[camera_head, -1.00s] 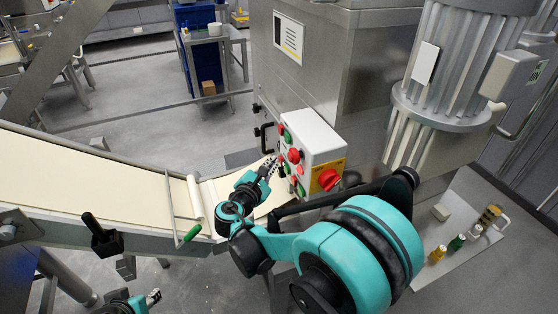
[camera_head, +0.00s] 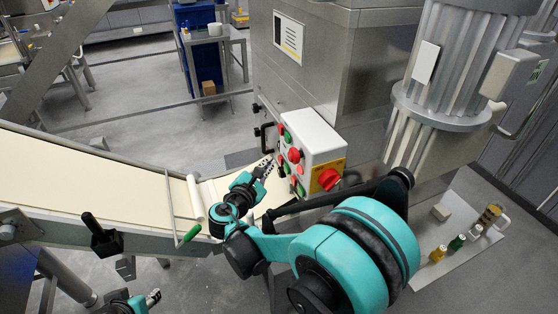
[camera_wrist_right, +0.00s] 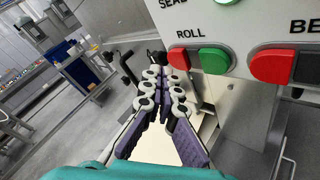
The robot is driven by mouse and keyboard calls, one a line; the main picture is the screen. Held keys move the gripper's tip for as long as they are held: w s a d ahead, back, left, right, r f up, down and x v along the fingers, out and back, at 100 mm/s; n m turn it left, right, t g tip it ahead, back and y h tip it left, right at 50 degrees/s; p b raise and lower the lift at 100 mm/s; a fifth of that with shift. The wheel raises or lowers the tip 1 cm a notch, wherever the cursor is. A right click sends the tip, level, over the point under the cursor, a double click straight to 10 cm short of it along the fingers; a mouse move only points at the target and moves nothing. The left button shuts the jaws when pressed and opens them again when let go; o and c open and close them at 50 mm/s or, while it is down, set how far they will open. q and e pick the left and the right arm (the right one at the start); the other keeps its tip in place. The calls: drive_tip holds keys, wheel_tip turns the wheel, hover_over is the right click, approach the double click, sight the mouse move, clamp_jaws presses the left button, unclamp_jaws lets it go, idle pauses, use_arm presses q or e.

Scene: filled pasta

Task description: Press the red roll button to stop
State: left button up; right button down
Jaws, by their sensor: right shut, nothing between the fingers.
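The red roll button (camera_wrist_right: 179,58) sits under the ROLL label in the right wrist view, left of a green button (camera_wrist_right: 214,60). My right gripper (camera_wrist_right: 161,78) is shut and empty, its fingertips just below and left of the red button; whether they touch it I cannot tell. In the head view, my right gripper (camera_head: 267,168) is at the left side of the white control box (camera_head: 315,136), whose face carries several red and green buttons. The roll button is hard to pick out there. My left gripper (camera_head: 153,298) shows small at the bottom left.
A large red knob (camera_head: 329,179) on a yellow plate is at the box's right side. The pale dough belt (camera_head: 90,170) runs in from the left, with a roller (camera_head: 196,197) near its end. Another red button (camera_wrist_right: 272,66) lies right of the roll pair.

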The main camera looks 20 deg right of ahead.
drive_tip(key=shift+s+a, duration=0.1)
drive_tip(key=shift+a, duration=2.4)
drive_tip(key=s+d+f+m+g+y, duration=0.35)
drive_tip(key=s+d+m, duration=0.4)
drive_tip(key=s, duration=0.35)
drive_tip(key=s+a+f+m+y, duration=0.1)
drive_tip(key=s+a+m+y, duration=0.1)
drive_tip(key=s+m+y, duration=0.2)
drive_tip(key=s+a+f+m+g+y, duration=0.1)
drive_tip(key=s+a+f+m+y, duration=0.1)
drive_tip(key=s+m, duration=0.6)
drive_tip(key=shift+s+a+f+y, duration=0.2)
drive_tip(key=shift+s+a+y, duration=0.4)
drive_tip(key=shift+s+y, duration=0.3)
drive_tip(key=shift+s+d+m, duration=0.1)
drive_tip(key=shift+m, duration=0.25)
